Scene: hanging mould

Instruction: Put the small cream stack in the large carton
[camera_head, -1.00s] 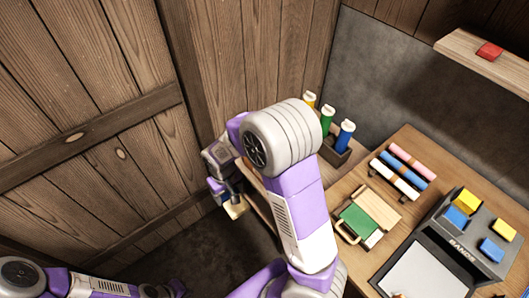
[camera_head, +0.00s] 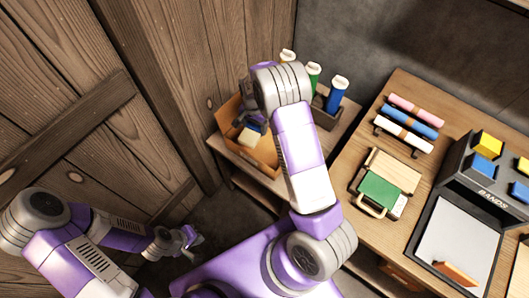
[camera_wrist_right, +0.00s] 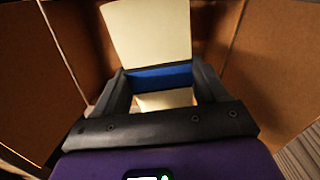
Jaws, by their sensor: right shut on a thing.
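The cream stack (camera_head: 249,137) has a blue band around it, clearest in the right wrist view (camera_wrist_right: 148,32). My right gripper (camera_head: 260,125) is shut on it across the band; both fingers also show in the wrist view (camera_wrist_right: 160,88). The large brown carton (camera_head: 264,162) stands open on a low shelf. The stack is at its opening, with carton walls (camera_wrist_right: 278,85) on both sides in the wrist view. Whether the stack touches the carton's floor is hidden. My left gripper (camera_head: 190,238) is low at the left, away from the carton; its fingers are too small to read.
A holder with yellow, green and blue bottles (camera_head: 337,95) stands right behind the carton. The wooden table (camera_head: 345,160) at right holds a rack of rolls (camera_head: 408,122), a green-banded bundle (camera_head: 380,190) and a bands tray (camera_head: 478,165). Wooden walls close the left side.

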